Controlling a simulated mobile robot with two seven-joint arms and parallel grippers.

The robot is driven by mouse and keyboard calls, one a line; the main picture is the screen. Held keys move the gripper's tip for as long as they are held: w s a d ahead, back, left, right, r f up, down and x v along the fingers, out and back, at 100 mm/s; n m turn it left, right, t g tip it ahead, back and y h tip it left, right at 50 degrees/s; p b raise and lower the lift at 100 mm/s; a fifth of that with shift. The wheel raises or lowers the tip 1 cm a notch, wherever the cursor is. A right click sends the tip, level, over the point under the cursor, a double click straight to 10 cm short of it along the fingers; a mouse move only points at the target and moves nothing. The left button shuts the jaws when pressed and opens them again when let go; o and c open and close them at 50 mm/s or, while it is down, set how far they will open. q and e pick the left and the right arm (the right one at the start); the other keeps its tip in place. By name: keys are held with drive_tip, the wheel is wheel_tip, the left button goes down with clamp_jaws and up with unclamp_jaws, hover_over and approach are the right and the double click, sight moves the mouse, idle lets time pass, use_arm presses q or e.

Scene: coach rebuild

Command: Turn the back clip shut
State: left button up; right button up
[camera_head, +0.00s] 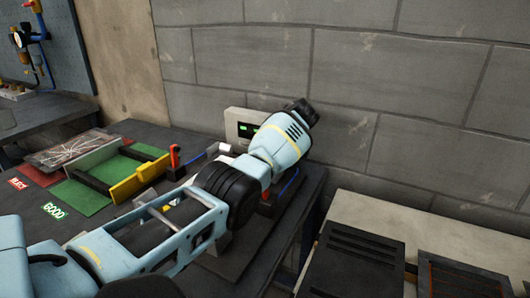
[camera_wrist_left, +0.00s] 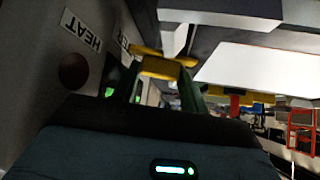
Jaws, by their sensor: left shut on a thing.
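In the left wrist view my left gripper (camera_wrist_left: 165,66) has dark green fingers that come together at yellow parts. It is shut on a small piece, which I take to be the back clip; its shape and angle are hard to make out. My right gripper is out of view.
Dark slatted panels (camera_head: 352,262) lie on a pale bench at right.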

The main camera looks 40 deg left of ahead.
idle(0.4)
use_arm(q)
drive_tip(key=o, duration=1)
drive_tip(key=shift+v, duration=3.95)
